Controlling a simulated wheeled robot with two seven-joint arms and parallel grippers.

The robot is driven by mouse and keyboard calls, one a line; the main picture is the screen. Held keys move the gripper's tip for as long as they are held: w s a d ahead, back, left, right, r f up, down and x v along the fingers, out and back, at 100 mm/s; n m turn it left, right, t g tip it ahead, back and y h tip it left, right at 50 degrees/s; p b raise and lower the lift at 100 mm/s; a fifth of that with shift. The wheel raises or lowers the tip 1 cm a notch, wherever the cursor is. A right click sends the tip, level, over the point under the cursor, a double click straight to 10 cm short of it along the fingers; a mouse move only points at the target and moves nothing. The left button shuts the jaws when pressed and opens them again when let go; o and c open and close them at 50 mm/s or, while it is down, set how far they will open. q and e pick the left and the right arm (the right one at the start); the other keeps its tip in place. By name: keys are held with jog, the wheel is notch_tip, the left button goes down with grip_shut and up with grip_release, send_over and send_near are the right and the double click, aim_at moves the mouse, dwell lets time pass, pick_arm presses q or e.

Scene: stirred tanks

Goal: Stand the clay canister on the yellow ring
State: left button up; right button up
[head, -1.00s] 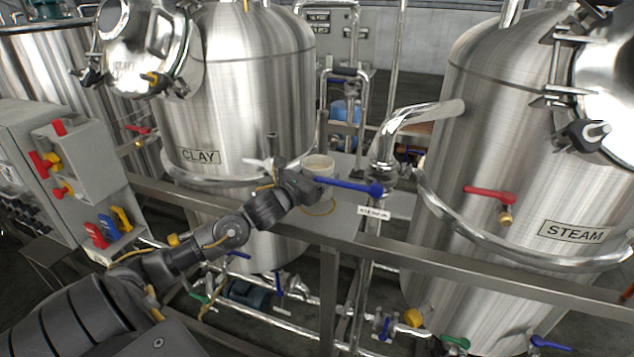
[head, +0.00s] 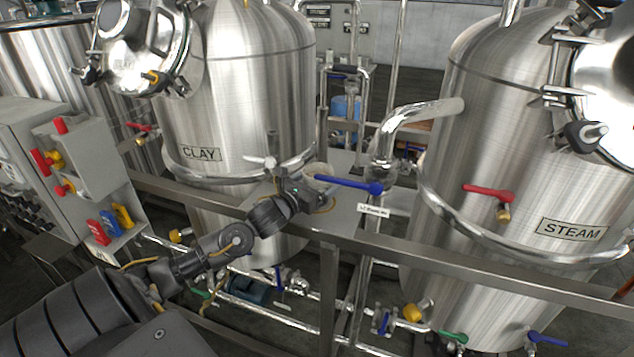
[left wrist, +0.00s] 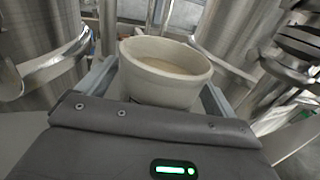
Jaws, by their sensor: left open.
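The clay canister is a cream, round, open-topped pot. In the left wrist view the canister (left wrist: 165,72) fills the space between the two fingers, with pale contents inside its rim. My left gripper (left wrist: 158,88) is open around it. In the head view my left gripper (head: 318,188) is low over the grey shelf between the two tanks and hides most of the canister. The yellow ring (head: 331,206) shows only as a thin arc on the shelf beside the gripper. I cannot tell whether the canister's base is fully inside it. My right gripper is not in view.
A blue-handled valve (head: 350,185) reaches across close to the gripper. The CLAY tank (head: 235,90) stands behind to the left and the STEAM tank (head: 520,160) to the right. A metal rail (head: 420,247) runs in front. A switch box (head: 85,160) is at far left.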

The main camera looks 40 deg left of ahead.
pick_arm(q)
jog(key=shift+r, duration=0.1)
jog(key=s+b, duration=0.3)
jog(key=s, duration=0.7)
jog(key=shift+s+d, duration=0.15)
jog(key=shift+s, duration=0.85)
